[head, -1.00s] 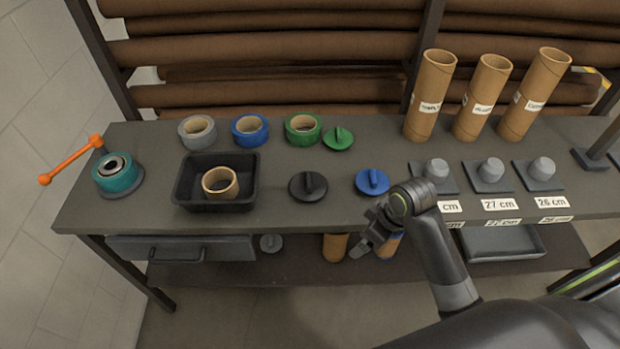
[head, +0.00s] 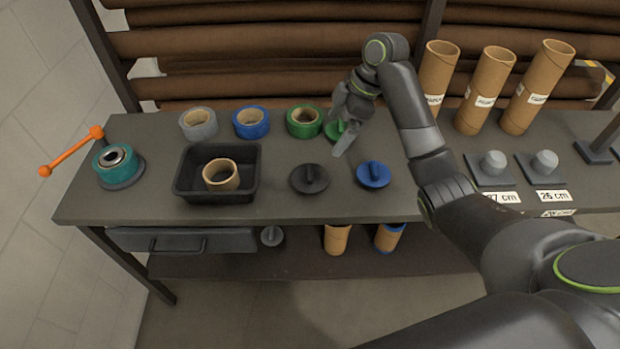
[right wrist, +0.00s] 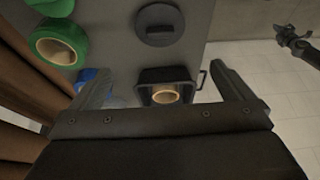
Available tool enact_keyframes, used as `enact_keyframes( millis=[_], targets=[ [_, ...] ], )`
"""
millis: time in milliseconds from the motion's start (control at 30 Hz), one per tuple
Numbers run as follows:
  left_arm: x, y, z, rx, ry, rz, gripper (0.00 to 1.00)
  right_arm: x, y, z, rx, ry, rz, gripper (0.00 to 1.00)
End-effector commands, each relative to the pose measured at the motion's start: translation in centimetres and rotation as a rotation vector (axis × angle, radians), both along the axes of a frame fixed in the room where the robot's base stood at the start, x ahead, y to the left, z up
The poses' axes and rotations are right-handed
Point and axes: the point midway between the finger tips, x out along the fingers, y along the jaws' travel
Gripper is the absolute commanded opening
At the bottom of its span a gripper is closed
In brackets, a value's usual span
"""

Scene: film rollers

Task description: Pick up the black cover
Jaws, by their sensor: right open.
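The black cover (head: 310,179) is a flat disc with a raised grip. It lies on the grey table, between the black tray and the blue cover (head: 373,174). It also shows at the top of the right wrist view (right wrist: 160,24). My right gripper (head: 341,132) is open and empty, raised above the table behind and to the right of the black cover, partly hiding the green cover (head: 331,130). Its two spread fingers show in the right wrist view (right wrist: 163,75). A dark gripper at that view's right edge, seemingly my left (right wrist: 296,42), is too small to read.
The black tray (head: 188,196) holds a cardboard ring (head: 221,174). Grey (head: 198,123), blue (head: 251,122) and green (head: 304,121) tape rolls stand behind. A teal winder (head: 116,166) with an orange crank is at left. Tall tubes (head: 484,92) stand at right.

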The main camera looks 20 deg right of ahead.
Motion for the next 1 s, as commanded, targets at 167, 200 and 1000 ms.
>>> enact_keyframes(
  millis=[167,200,1000],
  targets=[
    [0.1,0.0,-2.8,0.0,-0.002,0.0,0.0,0.2,1.0,-3.0,0.001,0.0,-0.001,1.0],
    [0.2,0.0,-3.2,0.0,-0.002,0.0,0.0,0.3,1.2,-3.4,0.001,-0.001,-0.001,1.0],
    [0.2,0.0,-7.1,0.0,-0.004,0.0,0.0,1.2,4.6,-11.2,0.002,0.002,-0.003,1.0]
  ],
)
